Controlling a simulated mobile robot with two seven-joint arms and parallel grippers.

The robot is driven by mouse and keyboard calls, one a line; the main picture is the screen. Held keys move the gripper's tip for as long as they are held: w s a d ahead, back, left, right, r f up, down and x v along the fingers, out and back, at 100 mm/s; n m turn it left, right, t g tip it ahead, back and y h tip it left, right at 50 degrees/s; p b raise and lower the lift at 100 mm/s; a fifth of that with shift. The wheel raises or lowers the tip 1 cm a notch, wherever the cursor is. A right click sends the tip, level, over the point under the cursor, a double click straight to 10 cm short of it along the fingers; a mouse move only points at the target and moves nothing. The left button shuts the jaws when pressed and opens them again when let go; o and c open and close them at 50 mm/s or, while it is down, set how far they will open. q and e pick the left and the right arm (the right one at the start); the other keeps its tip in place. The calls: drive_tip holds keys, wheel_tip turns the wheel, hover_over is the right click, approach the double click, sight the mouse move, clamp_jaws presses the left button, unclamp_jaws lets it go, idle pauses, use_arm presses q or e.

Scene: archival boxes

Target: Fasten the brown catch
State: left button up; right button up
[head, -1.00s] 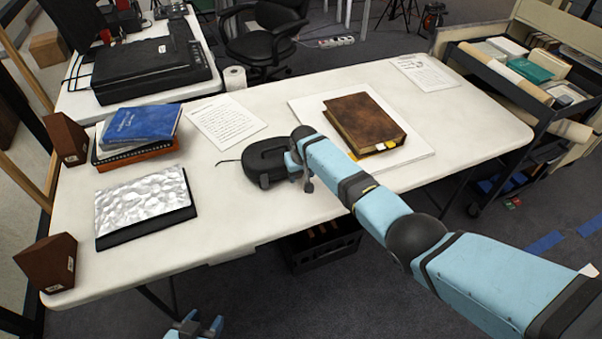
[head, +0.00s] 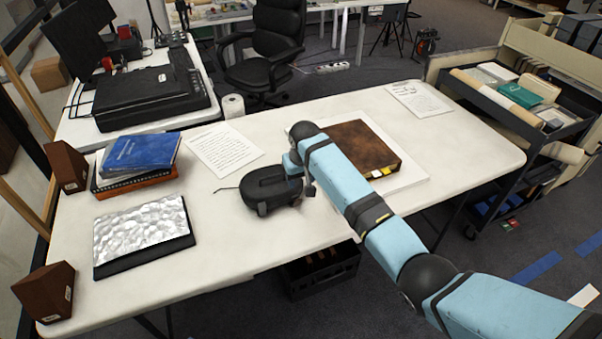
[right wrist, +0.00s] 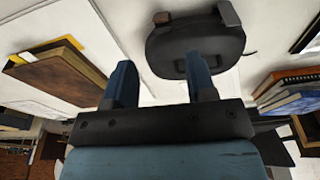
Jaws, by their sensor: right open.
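A black rounded case (head: 268,188) lies on the white table. In the right wrist view the case (right wrist: 197,50) carries two small catches on its edge. I cannot tell for sure which one is the brown catch. My right gripper (head: 303,180) is at the case's right end in the head view, hiding part of it. In the wrist view the right gripper (right wrist: 160,82) has its fingers apart with nothing between them. My left gripper is out of view.
A brown leather book (head: 362,148) lies on a white board just behind my right arm. A stack of books (head: 140,155), a silvery crumpled panel (head: 142,230) and brown wedges (head: 45,292) are at the left. The table's front middle is clear.

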drive_tip(key=shift+s+r, duration=0.1)
drive_tip(key=shift+r, duration=0.6)
